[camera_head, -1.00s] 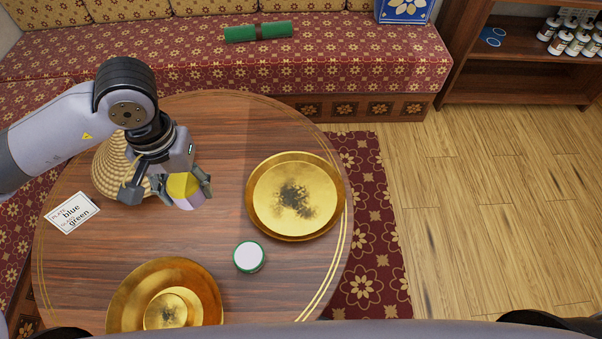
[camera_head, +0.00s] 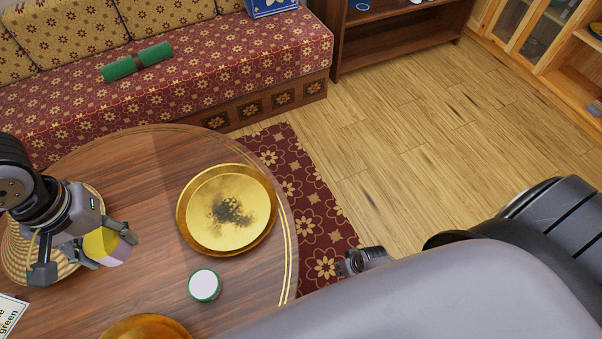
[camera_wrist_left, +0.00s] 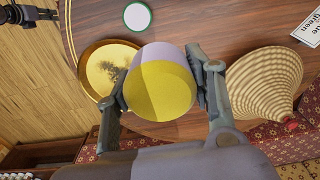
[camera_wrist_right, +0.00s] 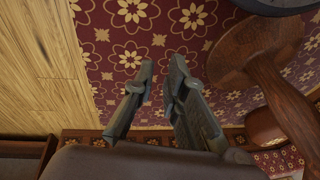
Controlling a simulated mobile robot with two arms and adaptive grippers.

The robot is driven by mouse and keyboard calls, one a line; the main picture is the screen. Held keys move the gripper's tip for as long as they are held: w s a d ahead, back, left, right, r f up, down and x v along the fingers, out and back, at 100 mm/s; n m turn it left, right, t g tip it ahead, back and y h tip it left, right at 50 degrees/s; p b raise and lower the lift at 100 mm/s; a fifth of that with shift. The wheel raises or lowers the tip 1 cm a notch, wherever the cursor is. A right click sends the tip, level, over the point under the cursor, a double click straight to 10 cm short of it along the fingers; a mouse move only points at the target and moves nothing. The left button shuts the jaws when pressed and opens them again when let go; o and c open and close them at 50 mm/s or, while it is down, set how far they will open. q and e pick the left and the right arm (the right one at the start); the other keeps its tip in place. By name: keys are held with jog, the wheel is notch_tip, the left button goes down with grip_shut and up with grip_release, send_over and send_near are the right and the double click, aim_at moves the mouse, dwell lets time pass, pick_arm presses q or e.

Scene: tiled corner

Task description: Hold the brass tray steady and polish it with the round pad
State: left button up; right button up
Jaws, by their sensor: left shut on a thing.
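The brass tray (camera_head: 203,228) lies on the round wooden table, with a dark smudge at its middle. It also shows in the left wrist view (camera_wrist_left: 98,62). My left gripper (camera_head: 98,247) is shut on a thick round yellow-and-lilac pad (camera_head: 106,245), held to the left of the tray and apart from it. The pad fills the middle of the left wrist view (camera_wrist_left: 160,85), between both fingers. My right gripper (camera_head: 362,262) is beyond the table's right edge, over the patterned rug. In the right wrist view (camera_wrist_right: 158,75) its fingers stand slightly apart with nothing between them.
A white-topped green round item (camera_head: 205,285) stands near the tray. A second brass tray (camera_head: 145,328) is cut off at the bottom. A woven cone (camera_head: 18,262) stands behind my left gripper, and a card (camera_head: 10,312) lies at lower left. A sofa (camera_head: 200,75) borders the table.

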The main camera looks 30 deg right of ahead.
jog(key=w+a+r+t+y, duration=0.2)
jog(key=w+r+y, duration=0.2)
jog(key=w+r, duration=0.9)
jog(key=w+a+r+t+y, duration=0.2)
jog(key=w+r+t+y, duration=0.1)
jog(key=w+r, duration=0.9)
jog(key=shift+n, duration=0.4)
jog(key=x, duration=0.3)
jog(key=a+x, duration=0.1)
jog(key=x, duration=0.5)
jog(key=shift+s+a+r, duration=0.25)
jog(key=shift+s+r, duration=0.1)
jog(key=shift+r, duration=0.05)
jog(key=shift+f, duration=0.1)
grip_shut()
jog(key=shift+o, duration=2)
grip_release()
